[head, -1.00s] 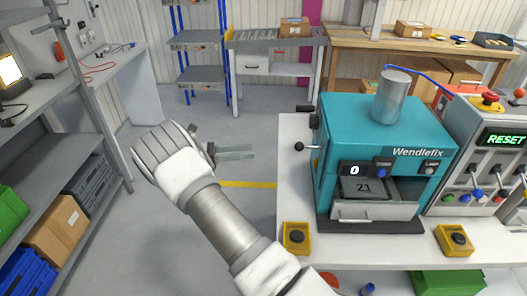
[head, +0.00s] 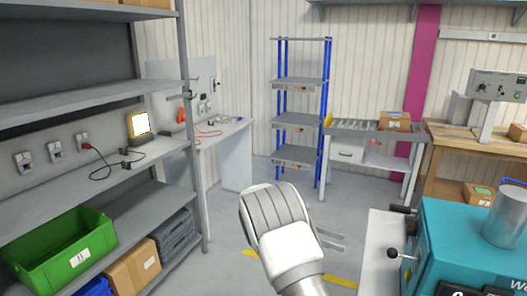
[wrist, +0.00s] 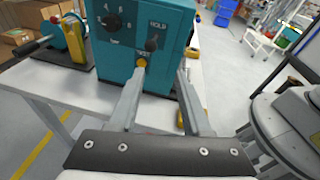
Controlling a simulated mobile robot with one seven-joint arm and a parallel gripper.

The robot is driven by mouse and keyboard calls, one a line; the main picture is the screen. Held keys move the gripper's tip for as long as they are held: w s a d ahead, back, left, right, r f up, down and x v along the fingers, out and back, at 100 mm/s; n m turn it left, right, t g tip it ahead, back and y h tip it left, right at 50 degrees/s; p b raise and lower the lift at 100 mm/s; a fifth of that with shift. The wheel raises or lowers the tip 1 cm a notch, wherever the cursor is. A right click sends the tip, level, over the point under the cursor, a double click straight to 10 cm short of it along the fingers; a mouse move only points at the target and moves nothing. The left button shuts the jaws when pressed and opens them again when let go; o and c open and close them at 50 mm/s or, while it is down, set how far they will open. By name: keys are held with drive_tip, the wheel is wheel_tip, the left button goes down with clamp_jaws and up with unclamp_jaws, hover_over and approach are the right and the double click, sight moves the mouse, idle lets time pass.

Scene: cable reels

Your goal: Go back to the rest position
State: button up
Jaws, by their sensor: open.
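My gripper (head: 336,241) is open and empty over the floor, left of the teal press machine (head: 470,240) in the head view. My forearm hides part of the floor below it. In the wrist view, the two straight grey fingers of my gripper (wrist: 162,72) point toward the teal machine's side panel (wrist: 125,65). That panel has a black dial (wrist: 113,23), a HOLD switch and a yellow button (wrist: 141,62) that shows between the fingers. Whether the fingertips touch the panel cannot be told.
The white bench (head: 378,240) carries the machine at lower right. A grey shelf (head: 150,207) with a green crate (head: 60,250) and a carton (head: 134,268) stands at left. A blue-post rack (head: 300,125) is at the back. Floor lies free between them.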

drive_tip(key=s+d+r+m+t+y, duration=0.1)
drive_tip(key=s+r+m+t+y, duration=0.2)
drive_tip(key=s+r+m+y, duration=0.85)
drive_tip(key=s+a+m+t+y, duration=0.1)
drive_tip(key=s+a+m+t, duration=0.1)
drive_tip(key=s, duration=0.6)
drive_tip(key=s+a+r+m+t+y, duration=0.1)
drive_tip(key=s+a+t, duration=0.3)
drive_tip(key=s, duration=0.5)
drive_tip(key=shift+a+r+m+t+y, duration=0.25)
drive_tip(key=shift+a+m+t+y, duration=0.15)
drive_tip(key=shift+m+t+y, duration=0.3)
